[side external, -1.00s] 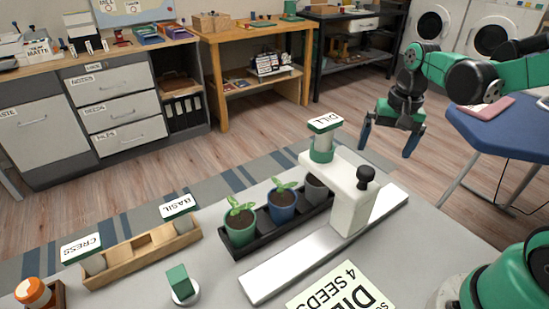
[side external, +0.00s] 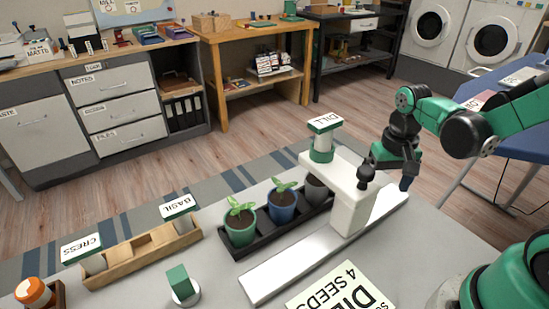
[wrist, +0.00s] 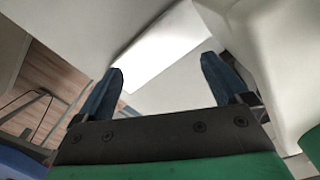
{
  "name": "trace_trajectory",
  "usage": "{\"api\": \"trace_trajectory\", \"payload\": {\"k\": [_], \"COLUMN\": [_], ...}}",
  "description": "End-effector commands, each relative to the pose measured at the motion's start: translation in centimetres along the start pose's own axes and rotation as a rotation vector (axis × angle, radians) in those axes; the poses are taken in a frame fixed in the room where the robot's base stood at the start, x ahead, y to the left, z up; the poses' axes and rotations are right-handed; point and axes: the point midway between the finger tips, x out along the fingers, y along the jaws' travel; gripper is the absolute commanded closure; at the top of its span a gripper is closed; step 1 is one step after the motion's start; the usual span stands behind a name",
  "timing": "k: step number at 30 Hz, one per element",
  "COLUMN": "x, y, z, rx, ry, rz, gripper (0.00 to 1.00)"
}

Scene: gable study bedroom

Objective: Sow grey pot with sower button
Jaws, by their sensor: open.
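The grey pot (side external: 315,190) is at the right end of the black tray, partly hidden under the sower's head. My gripper (side external: 388,176) is open and empty, just right of the button; contact cannot be told. In the wrist view, its blue fingers (wrist: 162,66) are spread, with white surfaces close by; the button is not clear there.
A green pot (side external: 240,227) and a blue pot (side external: 282,207) with seedlings share the black tray (side external: 262,246). A wooden rack (side external: 130,254) holds cress and basil canisters. A dill card (side external: 338,291) reading 4 seeds lies in front. A blue-topped table stands at right.

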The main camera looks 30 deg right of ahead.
Motion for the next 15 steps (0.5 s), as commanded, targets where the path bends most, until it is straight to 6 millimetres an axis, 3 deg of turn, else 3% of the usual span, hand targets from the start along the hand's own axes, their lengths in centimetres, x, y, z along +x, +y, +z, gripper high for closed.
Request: {"api": "trace_trajectory", "payload": {"k": [1,2,9,15], "x": [0.0,0.0,-0.01,-0.01], "y": [0.01,0.01,0.01,0.01], "z": [-0.01,-0.01,-0.02,-0.02], "rx": [0.0,0.0,0.001,0.001], "ry": [0.0,0.0,0.0,0.0], "rz": [0.0,0.0,0.0,0.0], "gripper": [0.23,0.31,0.99,1.0]}}
